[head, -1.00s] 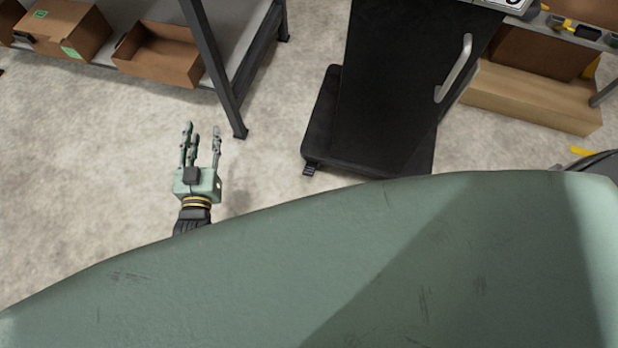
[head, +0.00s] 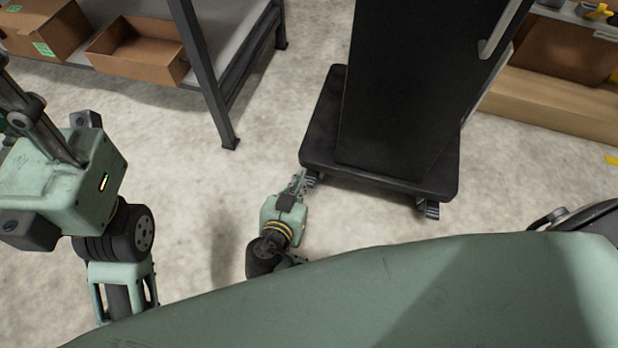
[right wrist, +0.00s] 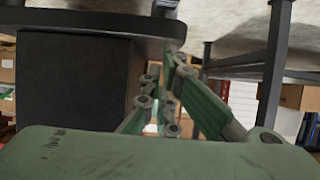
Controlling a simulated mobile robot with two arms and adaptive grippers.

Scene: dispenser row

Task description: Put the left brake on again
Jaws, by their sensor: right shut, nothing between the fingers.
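The black cabinet on a wheeled base (head: 327,148) stands at centre right in the head view. Its left brake (head: 311,179) is a small dark ribbed pedal at the base's front left corner, partly hidden by my right gripper. The right brake (head: 428,209) shows at the front right corner. My right gripper (head: 299,178) is shut and empty, its fingertips right beside the left brake; I cannot tell whether they touch. In the right wrist view a caster (right wrist: 165,8) shows under the dark base, beyond the fingers. My left gripper is at the left edge, its fingertips out of frame.
A grey metal shelf with a leg (head: 215,105) and an open cardboard box (head: 140,55) stands at the upper left. Another cardboard box (head: 560,105) lies right of the cabinet. The floor between shelf and base is clear.

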